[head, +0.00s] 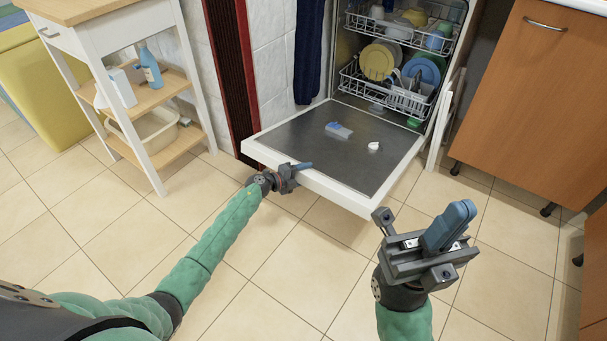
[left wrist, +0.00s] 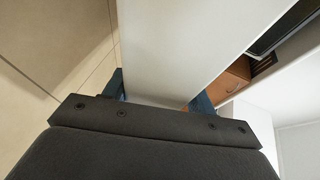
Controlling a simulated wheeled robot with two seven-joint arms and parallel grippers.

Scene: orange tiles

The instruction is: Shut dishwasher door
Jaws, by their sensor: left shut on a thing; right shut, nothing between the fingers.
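The dishwasher door (head: 300,132) is folded down and open, lying about level in front of the dishwasher. Its inside is dark grey with a white rim. My left gripper (head: 297,167) is at the door's near edge, towards its left half, and is shut on that edge. In the left wrist view the white door panel (left wrist: 170,45) runs between the two blue fingers. My right gripper (head: 450,228) is shut and empty, in front of and right of the door, apart from it.
Dish racks (head: 395,85) holding plates and cups sit inside the dishwasher. A blue-and-white item (head: 339,131) and a small white item (head: 374,147) lie on the door. A white trolley (head: 150,110) stands left; a wooden cabinet (head: 535,95) stands right. The tiled floor in front is clear.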

